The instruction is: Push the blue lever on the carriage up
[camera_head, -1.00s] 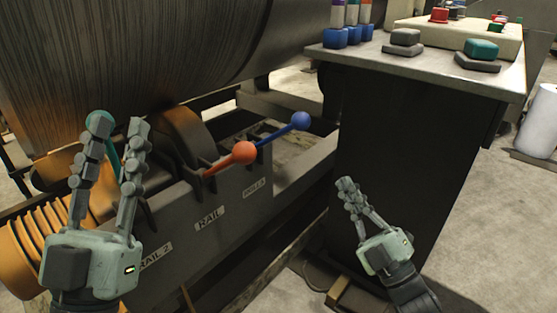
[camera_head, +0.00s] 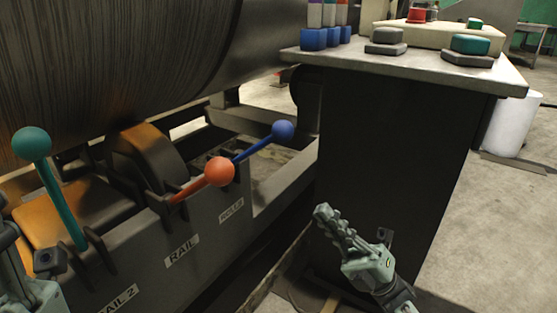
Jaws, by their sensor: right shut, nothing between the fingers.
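The blue lever (camera_head: 283,131) has a round knob on a thin rod slanting up and right from the carriage (camera_head: 150,262), above a small label that seems to read "ROLLS". An orange lever (camera_head: 220,171) stands left of it above the "RAIL" label. A teal lever (camera_head: 32,144) stands more upright at the far left above "RAIL 2". My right gripper (camera_head: 322,213) is shut and empty, below and right of the blue knob, apart from it, in front of the dark cabinet. My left gripper (camera_head: 22,262) is cut off by the left edge, near the teal lever's base; its opening is unclear.
A large dark roll (camera_head: 130,60) hangs over the carriage. The dark cabinet (camera_head: 395,150) stands right of the levers, its top (camera_head: 415,68) carrying blue blocks (camera_head: 313,40), grey and teal buttons. A white cylinder (camera_head: 512,125) stands at the right. Floor is open at lower right.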

